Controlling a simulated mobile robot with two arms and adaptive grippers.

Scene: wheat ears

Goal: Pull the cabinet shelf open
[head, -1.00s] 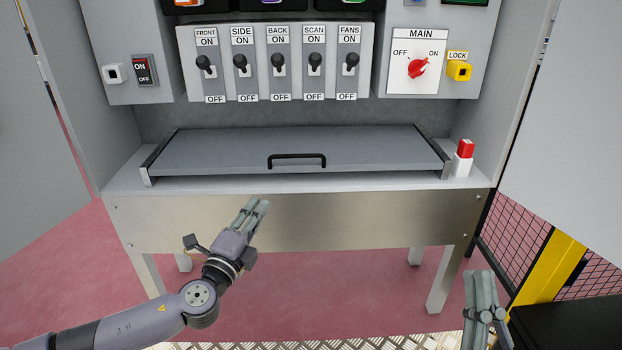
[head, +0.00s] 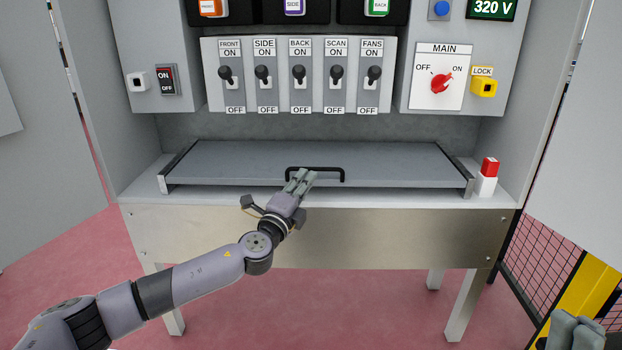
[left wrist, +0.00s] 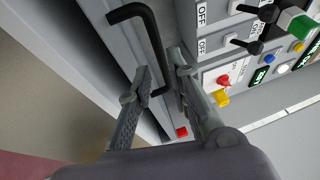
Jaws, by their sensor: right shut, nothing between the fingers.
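The grey cabinet shelf (head: 395,162) lies closed flat on the cabinet's ledge, with a black bar handle (head: 328,169) at the middle of its front edge. My left gripper (head: 303,174) is at the left half of the handle. In the left wrist view my left gripper (left wrist: 160,75) is open, its fingers apart. The handle (left wrist: 148,32) passes into the gap between the fingertips there; I cannot tell whether it touches them. My right gripper (head: 575,322) is shut and empty at the bottom right corner, partly cut off.
A red and white block (head: 487,177) stands right of the shelf. A switch panel (head: 298,76) and the red main knob (head: 440,84) are above. A steel apron (head: 400,233) is below the ledge. A yellow post (head: 583,285) with mesh stands at the right.

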